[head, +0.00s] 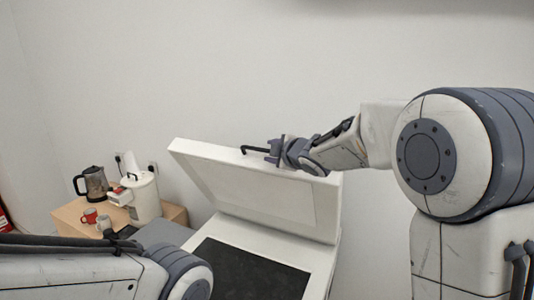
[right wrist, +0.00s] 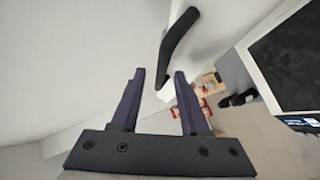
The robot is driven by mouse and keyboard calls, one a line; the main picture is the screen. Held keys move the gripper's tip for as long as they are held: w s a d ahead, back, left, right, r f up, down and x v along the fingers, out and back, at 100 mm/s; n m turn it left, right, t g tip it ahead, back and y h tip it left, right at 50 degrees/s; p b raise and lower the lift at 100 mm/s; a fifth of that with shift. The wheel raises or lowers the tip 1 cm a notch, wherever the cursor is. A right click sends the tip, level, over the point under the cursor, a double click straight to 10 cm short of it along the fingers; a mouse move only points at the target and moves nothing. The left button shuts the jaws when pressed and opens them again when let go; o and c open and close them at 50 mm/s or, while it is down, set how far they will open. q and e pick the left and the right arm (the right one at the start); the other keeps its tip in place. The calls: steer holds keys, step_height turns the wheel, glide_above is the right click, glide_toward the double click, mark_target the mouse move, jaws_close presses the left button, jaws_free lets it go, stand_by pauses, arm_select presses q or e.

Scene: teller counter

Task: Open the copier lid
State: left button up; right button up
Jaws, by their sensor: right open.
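The white copier lid (head: 245,185) stands raised at a steep tilt, hinged above the copier body (head: 318,262). The dark glass (head: 250,272) is exposed below it and also shows in the right wrist view (right wrist: 292,58). A black bar handle (head: 256,150) sits on the lid's top edge; it also shows in the right wrist view (right wrist: 178,45). My right gripper (head: 272,152) is at the right end of the handle. In the right wrist view its fingers (right wrist: 160,76) are apart, with the handle's lower end between or just beyond the tips. My left gripper is out of view.
A wooden table (head: 173,212) at the left holds a glass kettle (head: 93,184), a white appliance (head: 144,198), and a red mug (head: 90,215). A plain wall stands behind the copier. My left arm fills the lower left, in front of the copier.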

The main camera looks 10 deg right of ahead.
steer(key=v, duration=0.7)
steer(key=shift+r, duration=0.2)
steer(key=s+a+f+m+g+h+b, duration=0.1)
steer(key=s+a+f+m+g+b, duration=0.15)
steer(key=s+f+b, duration=0.6)
steer(key=s+a+f+m+g+h+b, duration=0.25)
steer(key=s+f+m, duration=0.2)
steer(key=f, duration=0.95)
steer(key=s+f+m+g+b, duration=0.1)
steer(key=s+f+g+b, duration=0.1)
steer(key=s+f, duration=0.3)
steer(key=s+f+m+g+b, duration=0.1)
steer(key=s+f+g+b, duration=0.2)
steer(key=s, duration=0.8)
steer(key=s+f+m+g+b, duration=0.1)
steer(key=s+f+g+b, duration=0.1)
steer(key=s+f, duration=0.6)
steer(key=shift+s+a+g, duration=0.4)
steer(key=shift+a+g, duration=0.05)
steer(key=shift+g, duration=0.35)
steer(key=shift+a, duration=0.1)
